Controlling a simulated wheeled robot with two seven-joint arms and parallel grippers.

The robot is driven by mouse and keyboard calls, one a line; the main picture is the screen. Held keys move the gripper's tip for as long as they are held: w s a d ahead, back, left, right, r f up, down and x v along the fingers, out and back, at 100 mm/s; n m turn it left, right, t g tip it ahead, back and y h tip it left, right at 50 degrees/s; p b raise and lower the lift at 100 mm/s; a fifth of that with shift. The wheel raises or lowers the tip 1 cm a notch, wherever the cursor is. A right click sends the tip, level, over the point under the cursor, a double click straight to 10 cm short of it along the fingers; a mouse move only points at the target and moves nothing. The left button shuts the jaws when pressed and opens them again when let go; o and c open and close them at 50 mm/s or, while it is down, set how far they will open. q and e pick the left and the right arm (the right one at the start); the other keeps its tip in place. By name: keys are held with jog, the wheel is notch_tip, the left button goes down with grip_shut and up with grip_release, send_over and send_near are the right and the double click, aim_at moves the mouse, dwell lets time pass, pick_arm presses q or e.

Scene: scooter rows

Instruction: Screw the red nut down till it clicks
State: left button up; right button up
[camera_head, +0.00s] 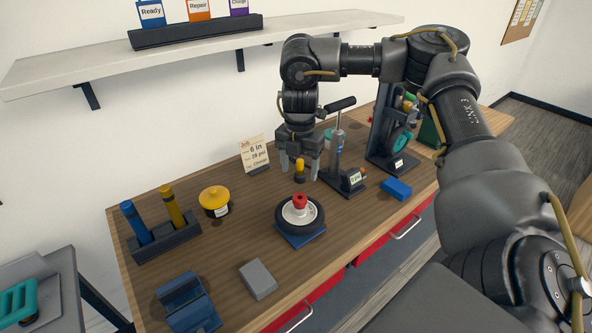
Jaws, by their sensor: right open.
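The red nut (299,200) sits at the centre of a small wheel with a dark tyre (311,222) and a pale hub. The wheel lies flat on a blue base (300,240) on the wooden bench. My right gripper (299,172) is open, fingers pointing down, above and behind the wheel in the picture. A small yellow-topped dark object (299,168) shows between its fingers; I cannot tell whether they touch it. The nut is clear of the gripper. My left gripper is not in view.
A pump (337,150) with a black handle stands right of the gripper. A yellow-lidded pot (215,201), a rack with blue and yellow tools (165,240), a grey block (258,279) and a blue block (396,188) stand around the wheel. A job card (254,152) stands behind.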

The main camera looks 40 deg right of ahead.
aim_at(300, 196)
notch_tip(300, 196, down, 11)
jog(key=shift+d+r, duration=0.1)
jog(key=shift+r, duration=0.05)
dwell(0.5)
jog(key=shift+c, duration=0.4)
